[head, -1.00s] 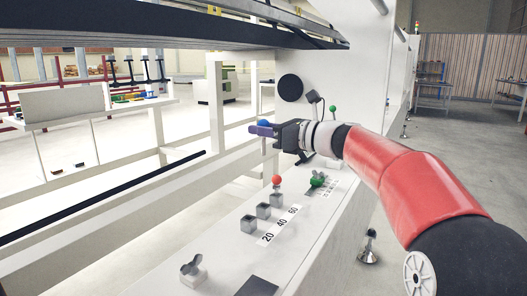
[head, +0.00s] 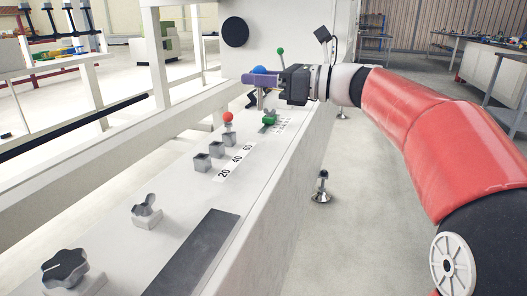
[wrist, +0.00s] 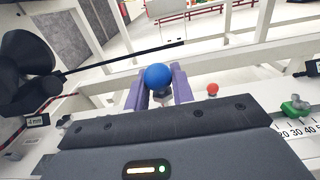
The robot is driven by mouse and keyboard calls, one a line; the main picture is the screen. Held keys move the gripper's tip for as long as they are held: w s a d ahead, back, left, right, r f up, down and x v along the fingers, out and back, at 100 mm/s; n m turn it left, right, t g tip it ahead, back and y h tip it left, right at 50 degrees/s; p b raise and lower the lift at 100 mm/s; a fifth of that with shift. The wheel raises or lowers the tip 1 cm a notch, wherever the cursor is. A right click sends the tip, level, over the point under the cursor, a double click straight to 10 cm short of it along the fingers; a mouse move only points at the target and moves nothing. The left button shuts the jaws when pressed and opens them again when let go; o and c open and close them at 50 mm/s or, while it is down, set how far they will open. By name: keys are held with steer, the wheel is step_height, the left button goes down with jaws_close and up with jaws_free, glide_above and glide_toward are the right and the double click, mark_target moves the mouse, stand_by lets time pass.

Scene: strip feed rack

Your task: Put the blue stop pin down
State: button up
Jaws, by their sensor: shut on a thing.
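The blue stop pin (head: 259,70) has a round blue head and is held upright between the purple fingers of my gripper (head: 261,79). In the wrist view its blue head (wrist: 158,76) sits between the two fingers, with a bit of grey metal below it. The pin is in the air above the far part of the white rail; its lower end is hard to make out. A red-headed pin (head: 228,117) stands in the socket by the 60 mark. The sockets at 20 (head: 201,162) and 40 (head: 217,149) show no pin.
A green clamp (head: 269,119) sits by a scale beyond the sockets. Nearer are a wing screw (head: 146,208), a dark flat pad (head: 198,258) and a black star knob (head: 66,267). A white upright panel with a black disc (head: 235,31) stands behind my gripper.

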step_height(320, 180, down, 14)
steer(key=b, duration=0.3)
steer(key=shift+f, duration=0.25)
steer(key=shift+b, duration=0.3)
steer(key=shift+f, duration=0.25)
steer(key=o, duration=1)
steer(key=shift+r, duration=0.1)
